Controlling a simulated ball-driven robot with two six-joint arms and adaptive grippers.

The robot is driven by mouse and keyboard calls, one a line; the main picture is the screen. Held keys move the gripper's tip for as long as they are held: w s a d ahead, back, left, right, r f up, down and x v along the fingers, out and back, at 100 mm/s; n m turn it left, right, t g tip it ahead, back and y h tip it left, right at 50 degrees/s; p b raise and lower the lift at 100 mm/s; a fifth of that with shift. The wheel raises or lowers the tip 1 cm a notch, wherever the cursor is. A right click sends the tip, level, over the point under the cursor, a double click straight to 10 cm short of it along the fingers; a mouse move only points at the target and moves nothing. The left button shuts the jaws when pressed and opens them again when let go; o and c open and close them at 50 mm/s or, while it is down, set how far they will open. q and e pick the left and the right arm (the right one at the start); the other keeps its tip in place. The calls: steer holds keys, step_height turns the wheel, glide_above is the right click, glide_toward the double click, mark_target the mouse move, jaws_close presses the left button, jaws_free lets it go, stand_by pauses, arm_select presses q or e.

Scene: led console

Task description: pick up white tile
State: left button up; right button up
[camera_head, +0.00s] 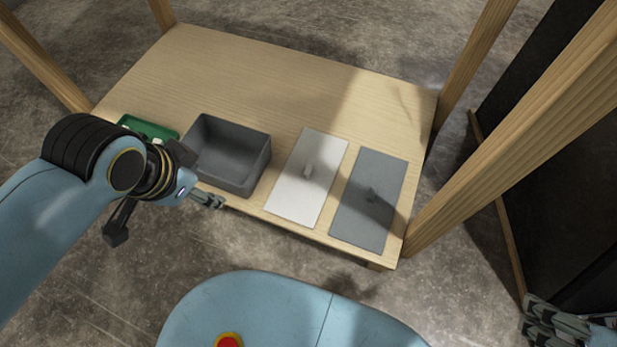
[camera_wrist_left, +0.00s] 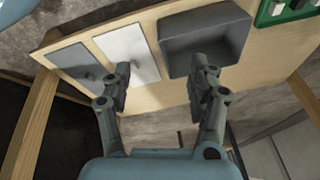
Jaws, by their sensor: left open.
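A white tile (camera_head: 308,180) with a small raised handle lies flat on the wooden table, between a grey bin and a grey tile. It also shows in the left wrist view (camera_wrist_left: 128,48). My left gripper (camera_head: 218,202) is at the table's front edge, in front of the grey bin and left of the white tile. In the left wrist view my left gripper (camera_wrist_left: 160,92) is open, with nothing between its fingers. My right gripper (camera_head: 540,318) shows only in part at the lower right corner, away from the table.
The grey bin (camera_head: 262,160) looks empty. The grey tile (camera_head: 369,200), also with a handle, lies right of the white tile. A green board (camera_head: 150,128) is partly hidden behind my left arm. Wooden posts (camera_head: 470,165) stand at the table corners. The table's back is clear.

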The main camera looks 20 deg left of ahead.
arm_select(q)
steer(key=w+d+f+m+g, duration=0.2)
steer(key=w+d+f+m, duration=0.3)
steer(key=w+f, duration=0.45)
steer(key=m+g, duration=0.2)
steer(key=m, duration=0.8)
glide_above(309, 170)
steer(key=f, duration=0.1)
step_height(309, 170, down, 4)
steer(key=b, duration=0.3)
steer(key=shift+s+r, duration=0.15)
steer(key=shift+r, duration=0.05)
steer(key=shift+f+b, duration=0.4)
steer(key=shift+f, duration=0.5)
arm_select(e)
steer(key=f+t, duration=0.3)
steer(key=w+f+t, duration=0.1)
steer(key=f, duration=0.1)
steer(key=shift+a+t, duration=0.2)
steer(key=shift+t, duration=0.2)
